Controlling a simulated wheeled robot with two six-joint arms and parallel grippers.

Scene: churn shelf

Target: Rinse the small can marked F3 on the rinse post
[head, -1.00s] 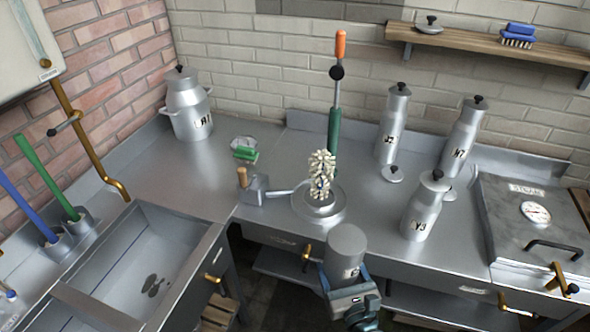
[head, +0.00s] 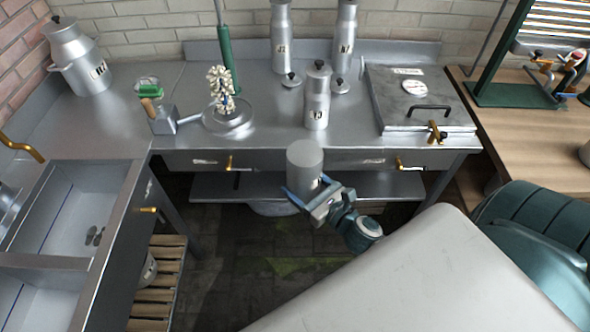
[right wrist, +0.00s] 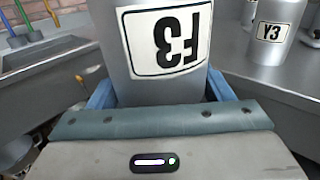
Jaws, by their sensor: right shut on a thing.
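The small can marked F3 (head: 305,160) is held upside down, its flat base up; its F3 label (right wrist: 167,40) reads inverted in the right wrist view. My right gripper (head: 312,200) is shut on it, in front of the counter's front edge. The can's mouth is hidden. Which part is the rinse post is not labelled. My left gripper is out of view.
Can Y3 (head: 317,98) stands near the counter's front, beyond the held can. Taller cans J2 (head: 281,40) and N7 (head: 345,40) stand behind. A steam box (head: 417,98) is at right, a sink (head: 75,205) at left. Drawer handles (head: 229,163) jut from the counter front.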

